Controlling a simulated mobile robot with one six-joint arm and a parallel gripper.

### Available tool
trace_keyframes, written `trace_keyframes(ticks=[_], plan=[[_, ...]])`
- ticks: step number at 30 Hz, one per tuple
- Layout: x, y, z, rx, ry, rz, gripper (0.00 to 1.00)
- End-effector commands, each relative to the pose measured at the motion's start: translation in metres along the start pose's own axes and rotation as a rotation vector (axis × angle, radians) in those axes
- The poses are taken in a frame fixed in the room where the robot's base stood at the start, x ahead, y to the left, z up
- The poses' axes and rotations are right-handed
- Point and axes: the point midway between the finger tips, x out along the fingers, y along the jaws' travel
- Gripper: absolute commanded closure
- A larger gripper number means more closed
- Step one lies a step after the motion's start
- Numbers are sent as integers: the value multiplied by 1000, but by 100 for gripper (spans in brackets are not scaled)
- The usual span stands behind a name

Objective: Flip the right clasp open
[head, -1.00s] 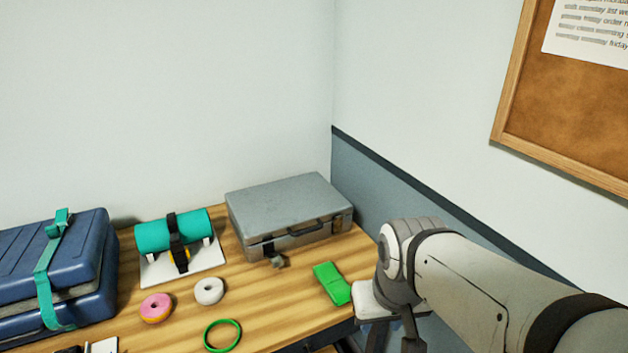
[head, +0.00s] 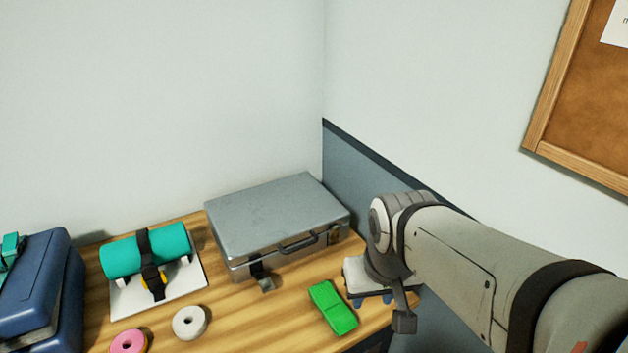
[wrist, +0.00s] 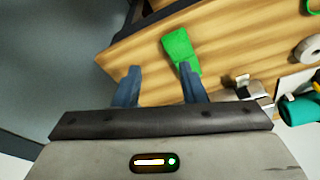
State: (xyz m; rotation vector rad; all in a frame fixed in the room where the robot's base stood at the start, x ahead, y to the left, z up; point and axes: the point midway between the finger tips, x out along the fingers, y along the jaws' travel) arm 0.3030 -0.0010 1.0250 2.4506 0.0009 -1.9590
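A silver case (head: 275,215) lies shut on the wooden table by the wall corner. Its front has a black handle (head: 298,243) between two clasps. The right clasp (head: 334,235) sits up against the case front and looks closed. The left clasp (head: 264,280) hangs down and outward, flipped open. My gripper (wrist: 160,84) is open and empty in the wrist view, its two blue fingers apart over the table's edge. In the head view its fingers are mostly hidden by my arm, right of the case and apart from it. The right clasp cannot be made out in the wrist view.
A green block (head: 333,307) lies in front of the case; it also shows in the wrist view (wrist: 181,50). A teal roll (head: 150,250) on a white stand, a white ring (head: 189,321), a pink ring (head: 128,342) and a blue case (head: 35,290) are to the left.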

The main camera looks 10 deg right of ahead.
Motion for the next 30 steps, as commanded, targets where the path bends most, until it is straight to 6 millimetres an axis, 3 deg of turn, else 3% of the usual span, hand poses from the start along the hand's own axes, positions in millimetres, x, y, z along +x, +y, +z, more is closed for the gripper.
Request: trace_keyframes(ticks=[4,7,14,21,27,30], plan=[[-2,0,-9,-11,-7,0,53],[-5,-4,-30,-31,-26,1,53],[-6,-6,-113,-149,-94,-7,53],[17,-7,-199,-279,-165,-25,53],[39,-7,-243,-353,-204,-39,53],[46,-7,-254,-374,-215,-44,53]])
